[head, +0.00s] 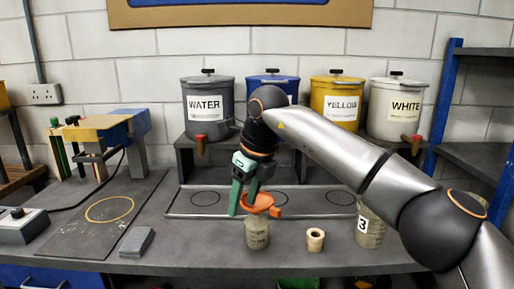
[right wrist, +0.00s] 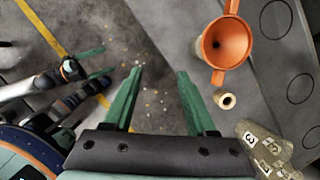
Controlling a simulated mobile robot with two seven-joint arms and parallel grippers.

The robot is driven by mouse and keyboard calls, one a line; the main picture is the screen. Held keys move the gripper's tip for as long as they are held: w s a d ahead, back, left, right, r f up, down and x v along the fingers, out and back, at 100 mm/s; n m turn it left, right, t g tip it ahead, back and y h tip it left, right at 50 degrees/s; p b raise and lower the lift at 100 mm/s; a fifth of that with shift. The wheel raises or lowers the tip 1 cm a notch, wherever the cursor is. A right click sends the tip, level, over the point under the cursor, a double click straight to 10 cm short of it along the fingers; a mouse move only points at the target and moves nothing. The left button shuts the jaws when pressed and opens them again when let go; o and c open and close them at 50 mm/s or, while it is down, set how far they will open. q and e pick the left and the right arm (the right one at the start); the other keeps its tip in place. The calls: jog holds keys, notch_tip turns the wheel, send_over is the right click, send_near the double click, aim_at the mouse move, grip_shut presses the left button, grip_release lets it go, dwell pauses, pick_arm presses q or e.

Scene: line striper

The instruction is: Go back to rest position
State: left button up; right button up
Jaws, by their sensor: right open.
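My right gripper (head: 243,190) is open in the head view, close to the orange funnel (head: 262,203), which sits in the mouth of a jar (head: 257,235) near the front of the bench. In the right wrist view the green fingers of my right gripper (right wrist: 160,85) are apart with nothing between them. The funnel (right wrist: 224,43) lies to their right there, apart from them. My left gripper (right wrist: 95,64) shows small at the left of the right wrist view, over the floor; its exact opening is unclear. It is not in the head view.
Behind stand containers marked WATER (head: 207,107), YELLOW (head: 336,102) and WHITE (head: 395,108), plus a blue one (head: 272,84). A tape roll (head: 315,239) and a jar marked 3 (head: 370,229) stand right of the funnel. A dark board (head: 95,222) lies left.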

pick_arm(q)
jog(key=s+a+f+n+g+y, duration=0.2)
jog(key=s+f+n+g, duration=0.4)
jog(key=s+f+n, duration=0.6)
pick_arm(e)
jog(key=s+a+f+m+g+y, duration=0.2)
jog(key=s+a+f+m+y, duration=0.1)
jog(key=s+a+f+y, duration=0.4)
jog(key=s+a+f+m+g+y, duration=0.2)
jog(key=s+a+m+y, duration=0.15)
jog(key=a+y, duration=0.55)
jog(key=d+f+m+t+h, duration=1)
jog(key=d+f+m+t, duration=0.95)
jog(key=m, duration=0.95)
jog(key=s+d+f+m+g+h, duration=0.6)
jog(key=s+d+f+m+g, duration=0.2)
jog(key=s+d+f, duration=0.9)
pick_arm(q)
notch_tip(320, 180, up, 7)
jog(key=s+m+p, duration=0.1)
jog(key=m+p, duration=0.1)
jog(key=p, duration=0.3)
jog(key=shift+s+d+f+m+t+p, duration=0.15)
jog(key=shift+s+m+t+p, duration=0.15)
jog(key=shift+s+t, duration=0.1)
pick_arm(e)
notch_tip(320, 180, up, 6)
jog(key=s+a, duration=0.1)
jog(key=s, duration=0.1)
